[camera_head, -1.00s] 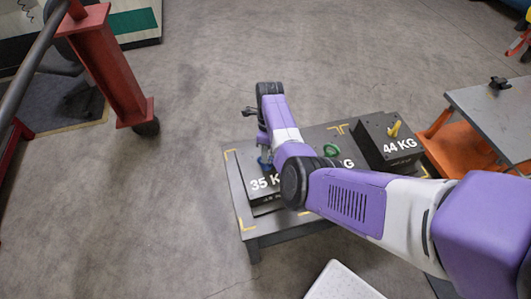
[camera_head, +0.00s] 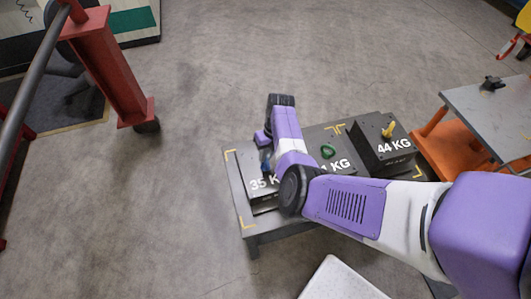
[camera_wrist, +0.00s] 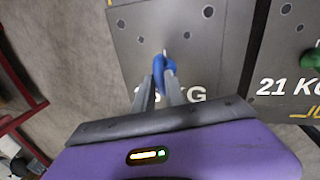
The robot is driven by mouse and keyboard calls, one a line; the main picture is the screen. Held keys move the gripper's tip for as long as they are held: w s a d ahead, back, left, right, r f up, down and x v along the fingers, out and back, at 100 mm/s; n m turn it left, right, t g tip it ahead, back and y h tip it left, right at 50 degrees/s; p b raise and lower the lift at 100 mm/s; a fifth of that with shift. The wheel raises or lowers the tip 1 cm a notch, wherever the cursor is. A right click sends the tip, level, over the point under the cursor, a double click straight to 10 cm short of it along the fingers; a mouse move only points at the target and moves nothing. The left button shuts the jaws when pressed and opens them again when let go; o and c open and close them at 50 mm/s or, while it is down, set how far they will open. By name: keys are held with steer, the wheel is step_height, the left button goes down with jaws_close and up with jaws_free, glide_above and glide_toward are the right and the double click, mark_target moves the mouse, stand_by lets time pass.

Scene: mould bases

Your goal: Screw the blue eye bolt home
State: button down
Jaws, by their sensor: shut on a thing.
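The blue eye bolt (camera_wrist: 164,68) stands on the dark mould base marked 35 KG (camera_wrist: 133,50) in the wrist view. My gripper (camera_wrist: 163,84) is shut on the blue ring, with a finger to either side. A short stretch of pale shank shows by the ring; whether the bolt is fully seated I cannot tell. In the head view, the blue eye bolt (camera_head: 266,159) shows only partly beside my purple wrist, which hides much of the 35 KG base (camera_head: 258,187).
The 21 KG base (camera_wrist: 284,60) with a green eye bolt (camera_wrist: 311,59) sits close to the right. The 44 KG base (camera_head: 378,150) with a yellow eye bolt (camera_head: 389,130) is farther right on the same low table (camera_head: 244,222). A red post (camera_head: 108,65) stands left on open floor.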

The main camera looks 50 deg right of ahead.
steer(key=shift+w+r+m+p, duration=0.15)
steer(key=shift+m+p, duration=0.25)
steer(key=shift+m, duration=0.7)
steer(key=c, duration=1.4)
jaws_free()
steer(key=shift+s, duration=0.2)
step_height(320, 180, up, 8)
steer(key=d, duration=0.1)
steer(key=shift+s+f, duration=0.25)
steer(key=shift+s, duration=0.2)
steer(key=shift+d, duration=0.1)
